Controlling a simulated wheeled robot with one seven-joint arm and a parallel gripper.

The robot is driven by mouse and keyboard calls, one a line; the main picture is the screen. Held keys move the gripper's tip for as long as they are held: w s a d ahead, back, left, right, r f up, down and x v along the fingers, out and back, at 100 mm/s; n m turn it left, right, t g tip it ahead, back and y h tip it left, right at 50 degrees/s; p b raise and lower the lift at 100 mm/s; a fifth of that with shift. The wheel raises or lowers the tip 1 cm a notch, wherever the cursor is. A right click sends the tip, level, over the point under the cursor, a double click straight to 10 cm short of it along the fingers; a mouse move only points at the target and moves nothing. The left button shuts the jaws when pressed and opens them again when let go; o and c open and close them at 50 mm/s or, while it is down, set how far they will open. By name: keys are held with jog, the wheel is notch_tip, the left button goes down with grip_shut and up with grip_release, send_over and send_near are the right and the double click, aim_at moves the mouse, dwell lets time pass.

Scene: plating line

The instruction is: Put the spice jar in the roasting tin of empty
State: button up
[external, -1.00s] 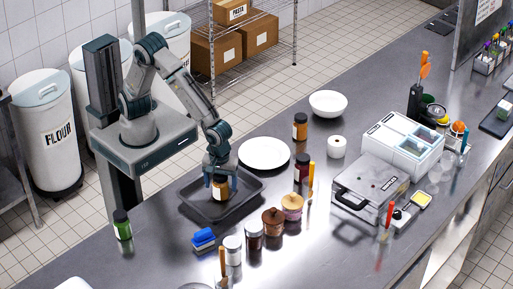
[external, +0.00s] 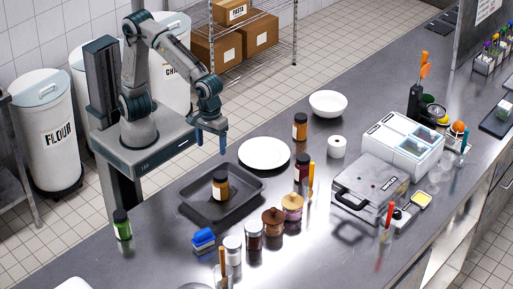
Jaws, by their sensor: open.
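A dark roasting tin (external: 245,208) lies on the steel counter in front of my base. A spice jar (external: 220,186) with a dark lid, amber contents and a pale label stands upright inside the tin. My gripper (external: 210,146) is open and empty. Its blue fingers point down, above and behind the jar, clear of it and of the tin.
A white plate (external: 264,153) lies behind the tin, and a white bowl (external: 328,103) stands farther back. A green jar (external: 122,225) stands left of the tin. A blue sponge (external: 203,237) and several jars, among them a brown wooden-looking one (external: 273,221), stand in front.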

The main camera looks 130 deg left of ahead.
jog(key=s+m+t, duration=0.2)
jog(key=s+m, duration=1.7)
jog(key=s, duration=0.1)
jog(key=shift+a+r+m+t+y, duration=0.3)
jog(key=shift+a+m+t, duration=0.05)
jog(key=shift+m+t, duration=0.05)
jog(key=shift+s, duration=0.1)
